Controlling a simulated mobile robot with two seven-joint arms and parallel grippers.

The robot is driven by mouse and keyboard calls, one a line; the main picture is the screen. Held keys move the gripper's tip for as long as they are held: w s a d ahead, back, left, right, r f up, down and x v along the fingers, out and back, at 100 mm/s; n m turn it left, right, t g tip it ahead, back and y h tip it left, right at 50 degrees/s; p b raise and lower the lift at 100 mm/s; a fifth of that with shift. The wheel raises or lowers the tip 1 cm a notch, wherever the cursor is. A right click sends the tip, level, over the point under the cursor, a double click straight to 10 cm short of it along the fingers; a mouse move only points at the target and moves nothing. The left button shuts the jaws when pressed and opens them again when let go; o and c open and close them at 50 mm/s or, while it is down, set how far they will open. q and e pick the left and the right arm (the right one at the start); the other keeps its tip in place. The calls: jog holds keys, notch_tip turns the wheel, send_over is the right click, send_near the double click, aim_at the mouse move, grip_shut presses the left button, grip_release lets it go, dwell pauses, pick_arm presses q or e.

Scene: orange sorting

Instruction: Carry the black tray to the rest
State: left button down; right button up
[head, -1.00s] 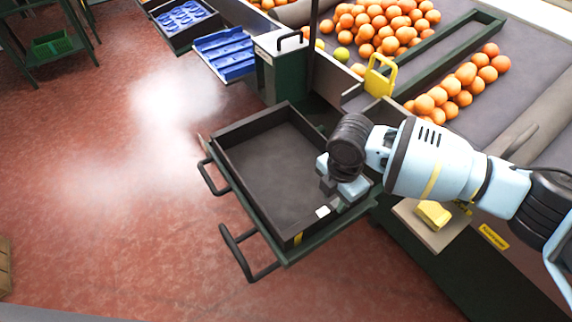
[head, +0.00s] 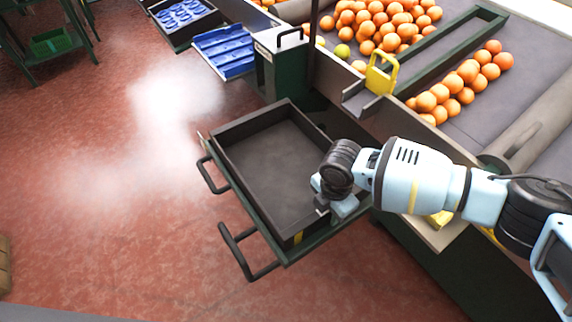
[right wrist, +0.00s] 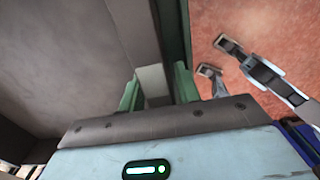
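The black tray (head: 228,158) is an empty, shallow, open box lying on a dark green stand with handles (head: 245,262). My right gripper (head: 335,208) is at the tray's near right wall in the head view. In the right wrist view, its two green-tinted fingers (right wrist: 158,90) stand on either side of this wall (right wrist: 130,30), around a white tag (right wrist: 153,84). I cannot tell whether they press on it. The tray's dark floor (right wrist: 60,60) fills the left of that view. My left gripper does not show. I cannot make out any separate rest.
The sorting table with many oranges (head: 385,25) is at the upper right, with a yellow handle (head: 381,75) at its edge. Blue trays (head: 224,52) stand at the top. A crate edge shows at far left.

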grip_shut()
jog(key=shift+r, duration=0.1)
jog(key=shift+w+r, duration=0.1)
